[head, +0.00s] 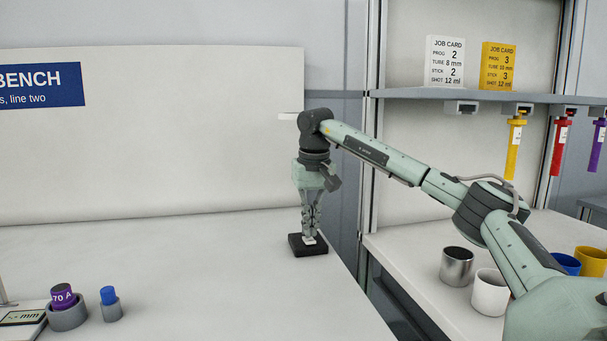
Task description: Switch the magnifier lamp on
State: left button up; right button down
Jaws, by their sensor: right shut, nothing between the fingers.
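My right gripper (309,234) points straight down at the back right of the white bench. Its fingers are shut and empty. The fingertips are at the top of a small black box (309,249) with a small pale part on it, perhaps a switch. I cannot tell whether they touch it or press it. No lit lamp shows. My left gripper is not in view.
A grey holder (68,316) with a purple-capped item and a blue-capped item (110,303) stand at the front left. Several cups, including a metal one (457,266), stand on the right bench. A shelf (420,94) with job cards is above. The bench middle is clear.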

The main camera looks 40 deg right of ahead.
jog(key=shift+f, duration=0.75)
dwell(0.3)
jog(key=shift+r+p, duration=0.6)
jog(key=shift+r, duration=2.95)
